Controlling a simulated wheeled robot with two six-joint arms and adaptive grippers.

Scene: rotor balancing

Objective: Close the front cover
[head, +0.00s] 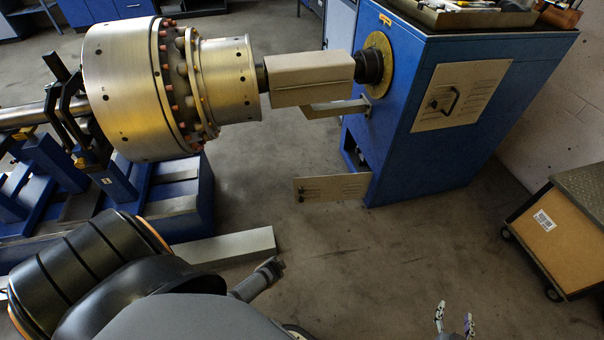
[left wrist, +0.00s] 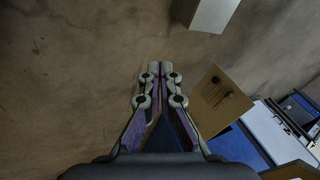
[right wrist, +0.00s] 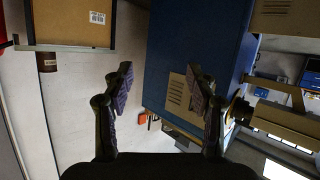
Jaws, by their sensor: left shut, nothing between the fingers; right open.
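The front cover, a beige vented panel (head: 332,188), stands swung out from the low opening of the blue cabinet (head: 425,150). It also shows in the left wrist view (left wrist: 218,100), with two dark fittings, ahead and right of my left gripper (left wrist: 160,75). My left gripper is shut and empty, apart from the cover; its fingers cannot be made out in the head view. My right gripper (head: 455,320) is open and empty at the bottom of the head view, well away from the cover. Its spread fingers show in the right wrist view (right wrist: 158,82).
A second beige panel with a handle (head: 460,95) is on the cabinet's side. A large metal rotor (head: 140,90) sits on blue supports at left. A wheeled cart with a cardboard box (head: 560,240) stands at right. The floor (head: 370,265) between is clear.

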